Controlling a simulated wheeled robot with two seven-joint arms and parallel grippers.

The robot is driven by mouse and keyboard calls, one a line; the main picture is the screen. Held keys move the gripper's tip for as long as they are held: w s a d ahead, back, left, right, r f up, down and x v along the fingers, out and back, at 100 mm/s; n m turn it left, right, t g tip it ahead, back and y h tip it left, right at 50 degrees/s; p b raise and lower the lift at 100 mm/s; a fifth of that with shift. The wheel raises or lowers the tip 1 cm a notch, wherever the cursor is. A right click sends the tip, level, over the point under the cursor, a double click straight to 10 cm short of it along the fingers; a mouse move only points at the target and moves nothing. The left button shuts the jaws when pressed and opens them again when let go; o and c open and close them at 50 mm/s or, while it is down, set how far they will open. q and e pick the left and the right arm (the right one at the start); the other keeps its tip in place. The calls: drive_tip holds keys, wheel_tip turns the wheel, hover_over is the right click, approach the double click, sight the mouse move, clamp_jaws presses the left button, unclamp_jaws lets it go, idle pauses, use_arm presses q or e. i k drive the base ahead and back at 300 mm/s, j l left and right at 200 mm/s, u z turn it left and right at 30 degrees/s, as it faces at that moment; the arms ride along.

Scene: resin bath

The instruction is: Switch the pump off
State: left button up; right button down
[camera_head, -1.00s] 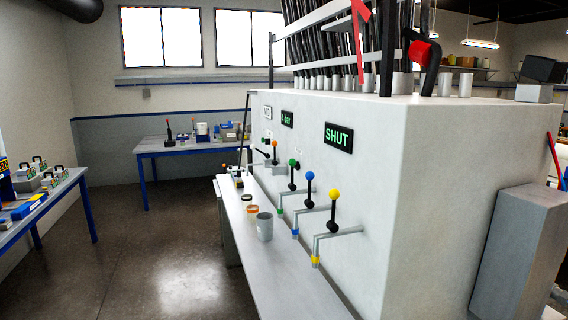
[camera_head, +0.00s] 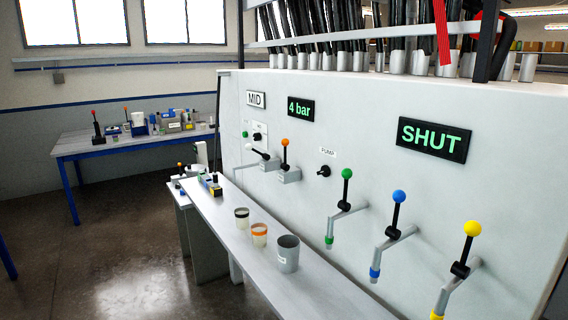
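The pump switch is a small black rotary knob (camera_head: 324,171) on the white machine's front panel (camera_head: 360,120). A small white label (camera_head: 327,152) reading "PUMP" sits just above it. The knob's exact setting is too small to tell. It lies left of the green-topped lever (camera_head: 346,188) and right of the orange-topped lever (camera_head: 285,155). A black display (camera_head: 300,108) above it reads "4 bar" in green. Neither of my grippers shows in the head view.
Blue-topped (camera_head: 396,213) and yellow-topped (camera_head: 467,249) levers stand out from the panel. A "SHUT" display (camera_head: 434,139) hangs above. A grey shelf (camera_head: 300,299) below bears a grey cup (camera_head: 287,254) and jars. Open floor lies left.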

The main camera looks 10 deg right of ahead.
sight(325, 170)
drive_tip(key=i+j, duration=0.6)
drive_tip(key=j, duration=0.25)
drive_tip(key=i+j+z, duration=0.1)
drive_tip(key=i+j, duration=0.2)
drive_tip(key=j, duration=0.1)
